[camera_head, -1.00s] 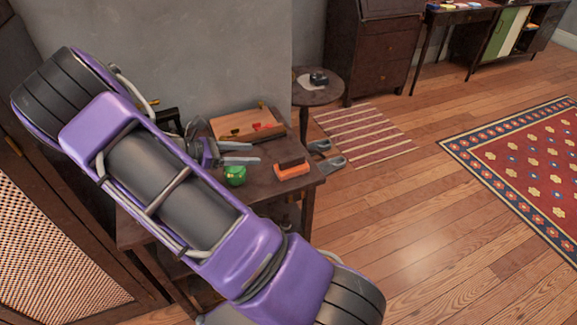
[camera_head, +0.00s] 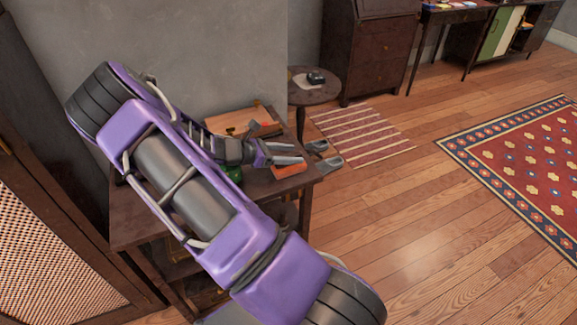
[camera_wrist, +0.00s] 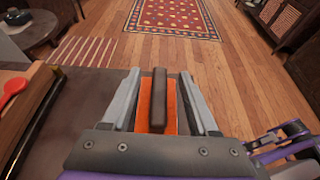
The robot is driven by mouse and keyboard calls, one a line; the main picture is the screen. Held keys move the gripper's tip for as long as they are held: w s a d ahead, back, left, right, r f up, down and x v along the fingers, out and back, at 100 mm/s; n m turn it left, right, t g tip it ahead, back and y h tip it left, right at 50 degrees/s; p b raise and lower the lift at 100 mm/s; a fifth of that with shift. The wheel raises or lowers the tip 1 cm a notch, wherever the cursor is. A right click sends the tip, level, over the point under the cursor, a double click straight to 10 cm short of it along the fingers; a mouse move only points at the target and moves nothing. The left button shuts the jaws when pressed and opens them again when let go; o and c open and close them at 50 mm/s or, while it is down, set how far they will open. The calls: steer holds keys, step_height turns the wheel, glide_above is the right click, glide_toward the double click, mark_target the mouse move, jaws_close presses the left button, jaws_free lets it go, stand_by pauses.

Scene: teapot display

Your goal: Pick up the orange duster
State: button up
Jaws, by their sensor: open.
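The orange duster (camera_head: 290,170) lies on the dark wooden table (camera_head: 150,228), near its right end. In the wrist view it is an orange block with a dark brown grip (camera_wrist: 159,100) on top. My gripper (camera_head: 291,153) is open over the duster, and its fingers partly cover it in the head view. In the wrist view the grey fingers (camera_wrist: 159,78) stand on either side of the duster, with no clear contact. I cannot tell how far down the fingers reach.
A green object (camera_head: 234,173) sits left of the duster, partly hidden by my arm. A wooden box (camera_head: 232,117) lies at the back by the wall; a red item (camera_wrist: 12,91) shows there in the wrist view.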

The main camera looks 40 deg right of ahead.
mark_target(292, 154)
steer(key=shift+s+d+f, duration=0.1)
steer(key=shift+d, duration=0.25)
steer(key=shift+c, duration=0.3)
jaws_close()
step_height(292, 154, up, 10)
steer(key=p, duration=0.1)
steer(key=shift+p, duration=0.4)
steer(key=c, duration=0.5)
jaws_free()
steer(key=shift+c, duration=0.2)
jaws_close()
